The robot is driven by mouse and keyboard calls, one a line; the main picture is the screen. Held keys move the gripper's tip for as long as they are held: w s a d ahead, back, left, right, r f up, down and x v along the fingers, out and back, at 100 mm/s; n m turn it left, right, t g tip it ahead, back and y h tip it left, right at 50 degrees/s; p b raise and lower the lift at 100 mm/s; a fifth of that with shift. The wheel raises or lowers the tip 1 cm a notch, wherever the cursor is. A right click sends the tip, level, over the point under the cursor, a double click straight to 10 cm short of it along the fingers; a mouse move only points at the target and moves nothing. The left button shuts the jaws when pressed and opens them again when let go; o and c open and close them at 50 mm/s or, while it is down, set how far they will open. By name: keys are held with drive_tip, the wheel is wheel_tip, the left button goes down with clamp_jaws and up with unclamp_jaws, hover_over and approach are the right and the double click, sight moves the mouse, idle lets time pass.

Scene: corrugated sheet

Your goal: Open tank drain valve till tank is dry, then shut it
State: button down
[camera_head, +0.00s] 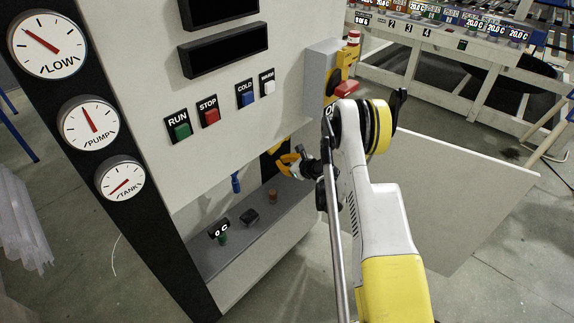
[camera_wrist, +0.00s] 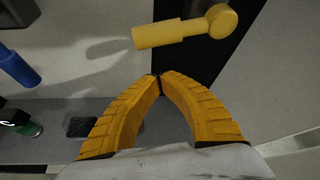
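The round TANK gauge (camera_head: 120,178) is at the left of the machine front, its needle slanting to the lower left. My gripper (camera_head: 284,163) is inside the machine's lower opening. In the wrist view my gripper (camera_wrist: 158,76) has its orange fingers' tips together, with nothing seen between them. A yellow lever handle (camera_wrist: 180,32) lies roughly level just beyond the tips, apart from them, its round hub at the right. A blue handle (camera_wrist: 18,68) is at the left; it also shows in the head view (camera_head: 236,182). No label shows which handle is the drain valve.
A shelf (camera_head: 215,258) below holds a small display with a green knob (camera_head: 221,238), a black part (camera_head: 248,217) and a brown knob (camera_head: 272,196). RUN (camera_head: 180,130) and STOP (camera_head: 210,115) buttons are above. A pale panel (camera_head: 460,190) stands right of my arm.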

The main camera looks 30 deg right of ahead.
sight(277, 145)
drive_tip(key=shift+w+a+r+b, duration=0.4)
drive_tip(key=shift+w+r+b, duration=0.1)
drive_tip(key=shift+w+b, duration=0.15)
drive_tip(key=shift+w+a+r+b, duration=0.35)
drive_tip(key=shift+w+r+b, duration=0.1)
drive_tip(key=shift+w+b, duration=0.2)
drive_tip(key=shift+a+r+m+y, duration=0.25)
drive_tip(key=shift+r+m+y, duration=0.05)
drive_tip(key=shift+r+m, duration=0.1)
drive_tip(key=shift+f, duration=0.2)
